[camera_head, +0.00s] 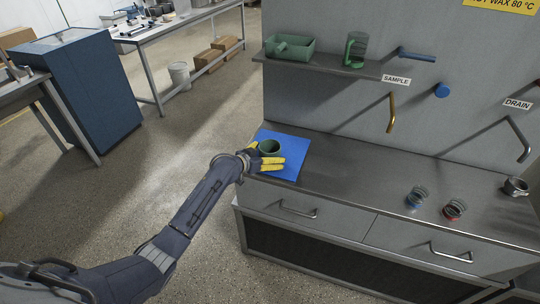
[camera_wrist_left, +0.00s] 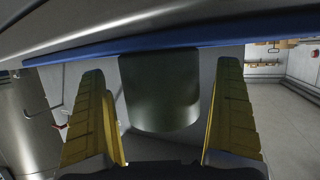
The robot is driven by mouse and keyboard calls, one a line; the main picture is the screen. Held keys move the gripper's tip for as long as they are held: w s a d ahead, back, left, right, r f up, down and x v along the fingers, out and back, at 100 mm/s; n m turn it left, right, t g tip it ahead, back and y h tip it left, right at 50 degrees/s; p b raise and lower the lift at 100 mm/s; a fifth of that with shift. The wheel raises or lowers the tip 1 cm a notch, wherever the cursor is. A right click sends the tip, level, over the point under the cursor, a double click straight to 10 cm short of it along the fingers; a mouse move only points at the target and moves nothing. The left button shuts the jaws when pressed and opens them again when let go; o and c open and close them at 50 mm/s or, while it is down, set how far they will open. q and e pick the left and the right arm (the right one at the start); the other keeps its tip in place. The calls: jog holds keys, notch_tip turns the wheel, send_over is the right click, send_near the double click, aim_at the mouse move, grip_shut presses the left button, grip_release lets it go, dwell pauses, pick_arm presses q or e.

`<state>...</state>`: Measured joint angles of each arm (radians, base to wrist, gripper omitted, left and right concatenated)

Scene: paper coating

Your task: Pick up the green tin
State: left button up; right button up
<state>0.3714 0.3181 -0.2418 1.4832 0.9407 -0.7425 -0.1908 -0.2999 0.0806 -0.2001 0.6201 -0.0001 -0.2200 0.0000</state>
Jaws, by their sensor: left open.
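The green tin (camera_head: 269,148) stands upright on a blue mat (camera_head: 292,168) at the left end of the metal counter. My left gripper (camera_head: 268,158) is at the tin, with its yellow fingers beside it. In the left wrist view the dark green tin (camera_wrist_left: 160,90) sits between the two yellow fingers of the open left gripper (camera_wrist_left: 160,115), with a visible gap on each side. The blue mat's edge (camera_wrist_left: 100,50) also shows there. My right gripper is not in view.
A shelf (camera_head: 330,66) above the counter holds a green tray (camera_head: 290,47) and a green container (camera_head: 355,50). Small jars with blue (camera_head: 417,196) and red (camera_head: 454,209) parts and a metal cup (camera_head: 515,187) stand at the right. The counter's middle (camera_head: 350,175) is clear.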

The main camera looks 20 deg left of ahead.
pick_arm(q)
jog(key=shift+w+d+f, duration=0.25)
jog(key=shift+w+f, duration=0.05)
jog(key=shift+w, duration=0.3)
jog(key=shift+c, duration=0.4)
jog(key=c, duration=1.3)
